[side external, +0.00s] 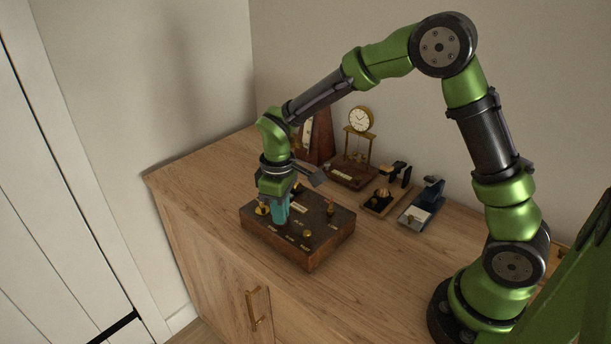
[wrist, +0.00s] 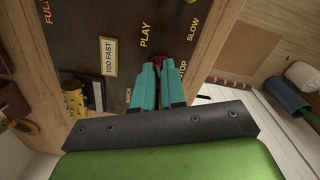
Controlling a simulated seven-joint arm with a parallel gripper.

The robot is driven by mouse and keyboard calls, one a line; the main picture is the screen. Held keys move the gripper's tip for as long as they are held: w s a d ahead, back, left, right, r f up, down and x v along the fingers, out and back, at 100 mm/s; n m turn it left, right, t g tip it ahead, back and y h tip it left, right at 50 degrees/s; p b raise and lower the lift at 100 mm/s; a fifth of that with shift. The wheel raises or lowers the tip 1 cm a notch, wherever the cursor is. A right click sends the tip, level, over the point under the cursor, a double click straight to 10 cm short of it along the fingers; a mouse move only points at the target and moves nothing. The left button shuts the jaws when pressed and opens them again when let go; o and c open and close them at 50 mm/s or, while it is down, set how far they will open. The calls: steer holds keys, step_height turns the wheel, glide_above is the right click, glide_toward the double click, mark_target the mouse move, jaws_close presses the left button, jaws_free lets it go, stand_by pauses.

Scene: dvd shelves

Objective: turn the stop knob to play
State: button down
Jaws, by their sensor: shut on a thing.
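The control box (side external: 318,240) has a dark top, wooden sides and printed labels, and sits on the wooden cabinet. My gripper (side external: 281,217) points down at its top, left of the middle, with teal fingers. In the wrist view my gripper (wrist: 160,66) has its fingertips close together on the stop knob (wrist: 158,59). Only a small red part of the knob shows; the rest is hidden by the fingers. The PLAY label (wrist: 146,34) is just beyond the fingertips and the STOP label (wrist: 182,70) is beside them, partly covered. Which way the knob points cannot be told.
Brass knobs (side external: 307,233) stand elsewhere on the box. Behind it are a metronome (side external: 318,137), a gold clock (side external: 361,119) and two small stands, one with a blue part (side external: 432,192). The cabinet top (side external: 365,270) in front of my base is clear.

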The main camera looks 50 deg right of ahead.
steer(key=shift+r+n, duration=0.1)
steer(key=shift+n, duration=0.5)
steer(key=c, duration=1.2)
jaws_free()
step_height(320, 180, up, 17)
